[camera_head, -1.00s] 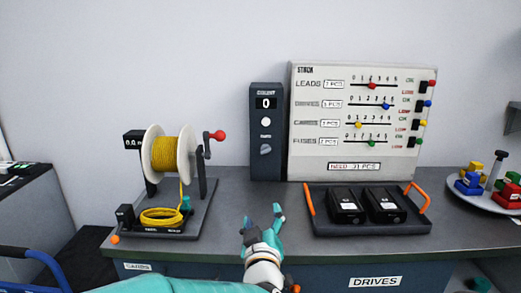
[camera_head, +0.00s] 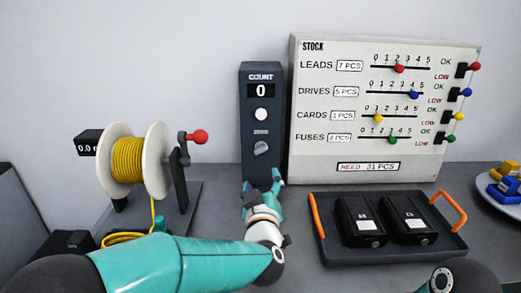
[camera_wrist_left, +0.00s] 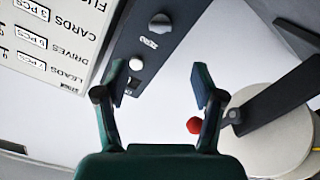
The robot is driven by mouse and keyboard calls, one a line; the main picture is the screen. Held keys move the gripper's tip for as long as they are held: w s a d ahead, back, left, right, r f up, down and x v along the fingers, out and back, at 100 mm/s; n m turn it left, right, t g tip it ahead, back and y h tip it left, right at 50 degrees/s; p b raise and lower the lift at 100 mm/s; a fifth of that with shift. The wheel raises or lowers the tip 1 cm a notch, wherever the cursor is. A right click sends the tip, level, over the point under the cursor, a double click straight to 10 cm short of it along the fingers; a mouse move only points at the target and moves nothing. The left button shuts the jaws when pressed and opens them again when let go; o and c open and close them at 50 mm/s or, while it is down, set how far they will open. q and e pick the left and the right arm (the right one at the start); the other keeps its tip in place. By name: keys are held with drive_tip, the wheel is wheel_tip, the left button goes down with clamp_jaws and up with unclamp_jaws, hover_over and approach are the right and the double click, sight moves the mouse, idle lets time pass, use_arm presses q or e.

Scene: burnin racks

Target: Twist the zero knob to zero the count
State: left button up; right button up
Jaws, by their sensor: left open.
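The dark count box (camera_head: 247,170) stands upright against the wall, and its display (camera_head: 261,91) reads 0. Below it are a round white button (camera_head: 261,114) and the grey zero knob (camera_head: 261,148). The knob also shows at the top of the left wrist view (camera_wrist_left: 160,23), upside down, with the white button (camera_wrist_left: 136,64) nearer. My left gripper (camera_head: 263,186) is just below the knob in the head view, apart from it. In the left wrist view its fingers (camera_wrist_left: 159,80) are spread, with nothing between them. My right gripper is out of view.
A white stock board (camera_head: 330,165) with sliders stands right of the count box. A black tray (camera_head: 318,243) with two drives lies before it. A yellow cable spool (camera_head: 128,160) with a red-knobbed crank (camera_head: 197,137) stands left, close to my left arm.

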sight(261, 152)
use_arm(q)
drive_tip(key=w+p, duration=0.4)
drive_tip(key=w, duration=1.1)
drive_tip(key=shift+a+f, duration=0.1)
drive_tip(key=c, duration=1.1)
